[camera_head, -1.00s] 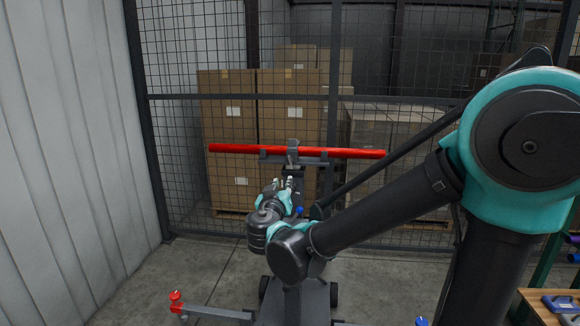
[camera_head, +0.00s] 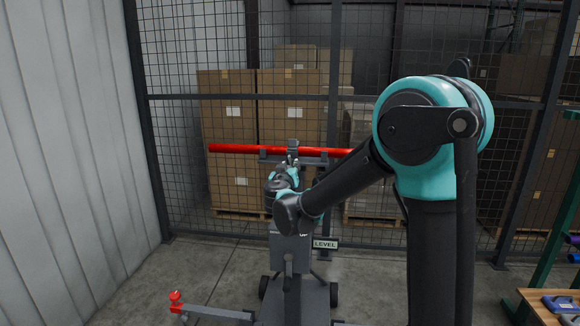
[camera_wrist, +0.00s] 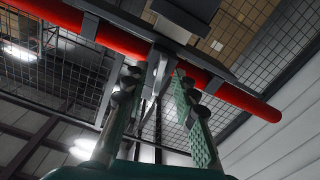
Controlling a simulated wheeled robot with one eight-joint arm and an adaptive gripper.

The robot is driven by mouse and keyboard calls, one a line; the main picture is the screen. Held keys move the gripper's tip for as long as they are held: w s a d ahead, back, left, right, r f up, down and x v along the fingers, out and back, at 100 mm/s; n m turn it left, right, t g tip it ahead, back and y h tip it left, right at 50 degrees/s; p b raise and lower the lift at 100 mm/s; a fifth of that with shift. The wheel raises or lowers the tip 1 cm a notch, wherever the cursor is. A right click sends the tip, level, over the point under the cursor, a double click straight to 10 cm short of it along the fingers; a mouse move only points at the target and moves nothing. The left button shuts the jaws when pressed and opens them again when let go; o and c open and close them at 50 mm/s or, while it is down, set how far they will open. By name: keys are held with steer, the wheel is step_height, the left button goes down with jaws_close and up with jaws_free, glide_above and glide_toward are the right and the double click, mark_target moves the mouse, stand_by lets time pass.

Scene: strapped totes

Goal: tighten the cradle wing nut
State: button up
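A red pipe (camera_head: 235,148) lies level across the dark cradle (camera_head: 312,160) at the top of a stand. In the wrist view the pipe (camera_wrist: 250,104) and the underside of the cradle (camera_wrist: 133,36) are seen from below. My gripper (camera_head: 290,164) is just under the middle of the cradle. Its two fingers (camera_wrist: 157,80) stand apart, one on each side of a narrow grey part below the cradle. I cannot tell whether that part is the wing nut or whether a finger touches it. The wing nut is not clearly distinguishable in the head view.
A mesh fence (camera_head: 175,130) with stacked boxes (camera_head: 226,130) is behind the stand. A white corrugated wall (camera_head: 70,150) is at left. A low arm with a red knob (camera_head: 175,297) juts left. A "LEVEL" sign (camera_head: 325,244) shows by the stand. A wooden bench (camera_head: 540,308) is at lower right.

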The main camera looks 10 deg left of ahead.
steer(key=shift+w, duration=0.45)
jaws_close()
steer(key=shift+m, duration=0.8)
